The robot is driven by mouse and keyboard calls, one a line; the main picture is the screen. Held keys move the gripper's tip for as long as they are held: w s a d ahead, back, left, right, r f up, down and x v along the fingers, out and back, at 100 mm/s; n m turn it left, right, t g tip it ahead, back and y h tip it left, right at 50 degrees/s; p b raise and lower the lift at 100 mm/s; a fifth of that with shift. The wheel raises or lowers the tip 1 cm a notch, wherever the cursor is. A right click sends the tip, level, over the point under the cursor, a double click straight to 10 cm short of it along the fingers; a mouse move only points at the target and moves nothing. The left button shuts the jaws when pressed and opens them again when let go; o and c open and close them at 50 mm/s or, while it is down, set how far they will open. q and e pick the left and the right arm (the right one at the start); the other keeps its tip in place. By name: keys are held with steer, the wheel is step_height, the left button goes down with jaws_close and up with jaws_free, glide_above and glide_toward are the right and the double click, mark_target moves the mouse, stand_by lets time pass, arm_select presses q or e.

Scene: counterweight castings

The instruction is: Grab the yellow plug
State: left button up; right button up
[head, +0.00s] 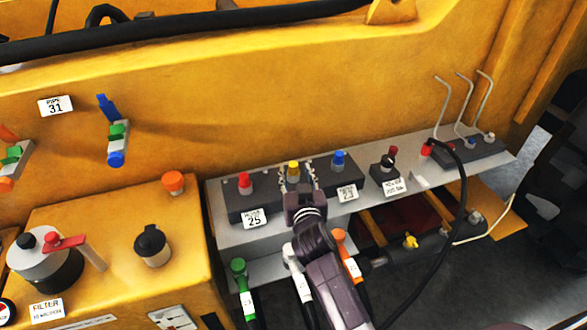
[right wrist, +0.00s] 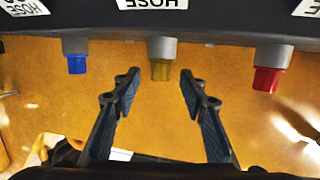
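The yellow plug (head: 293,168) sits on a grey fitting in the dark block on the grey shelf, between a red plug (head: 245,182) and a blue plug (head: 338,158). In the right wrist view the yellow plug (right wrist: 161,69) is near the middle, with the blue plug (right wrist: 76,64) left and the red plug (right wrist: 266,79) right. My right gripper (head: 297,178) is open at the yellow plug. In the right wrist view its fingertips (right wrist: 158,78) stand apart on either side of the plug's end, with gaps and no visible contact. My left gripper is out of view.
Green (head: 239,268), white (head: 290,256) and orange (head: 341,240) hose ends hang below the shelf, close to my right arm. A black hose (head: 462,190) loops at the right, beside bent metal rods (head: 463,105). A yellow wall (head: 250,90) stands behind.

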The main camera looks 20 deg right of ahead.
mark_target(294, 169)
steer(key=shift+p+x, duration=0.35)
steer(key=shift+x, duration=1.6)
steer(key=shift+r, duration=0.1)
steer(key=c, duration=0.9)
